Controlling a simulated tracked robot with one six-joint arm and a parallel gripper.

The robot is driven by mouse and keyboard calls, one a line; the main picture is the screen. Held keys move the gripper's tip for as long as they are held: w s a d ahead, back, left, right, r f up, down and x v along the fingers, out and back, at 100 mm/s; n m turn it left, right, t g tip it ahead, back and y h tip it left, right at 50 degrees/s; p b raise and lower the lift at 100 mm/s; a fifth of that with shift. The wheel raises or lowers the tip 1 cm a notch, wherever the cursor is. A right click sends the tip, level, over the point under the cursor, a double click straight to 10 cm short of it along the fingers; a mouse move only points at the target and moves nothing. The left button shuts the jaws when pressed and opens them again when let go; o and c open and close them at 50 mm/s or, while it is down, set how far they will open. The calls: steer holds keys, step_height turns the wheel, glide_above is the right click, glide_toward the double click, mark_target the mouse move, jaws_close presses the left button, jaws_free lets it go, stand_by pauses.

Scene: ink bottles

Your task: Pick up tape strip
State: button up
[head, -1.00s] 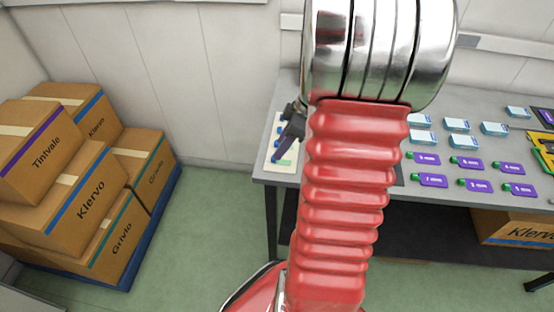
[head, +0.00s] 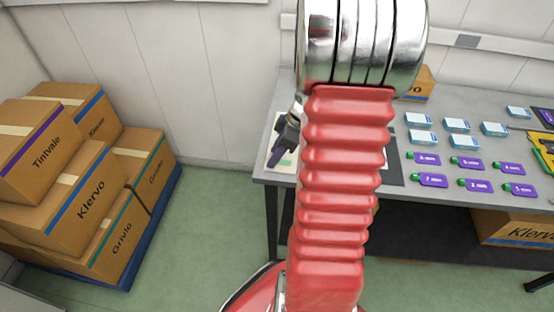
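A pale cream card (head: 289,169) lies at the left end of the grey table. Part of a green strip (head: 287,161) shows on it; I cannot tell for sure that this is the tape strip. My gripper (head: 274,159), dark with a purplish-grey finger end, is over this card and hides much of it. The view is too small and too blocked to show its finger gap, whether it touches the card, or whether it holds anything. My red arm covers the table just to the right of the card.
A yellow-and-black item (head: 544,150) is at the right edge. Stacked cartons (head: 70,190) stand on the floor at left, with green floor between.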

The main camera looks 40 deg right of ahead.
steer(key=c, duration=0.8)
steer(key=shift+r, duration=0.1)
step_height(320, 180, up, 10)
stand_by(0.3)
stand_by(0.4)
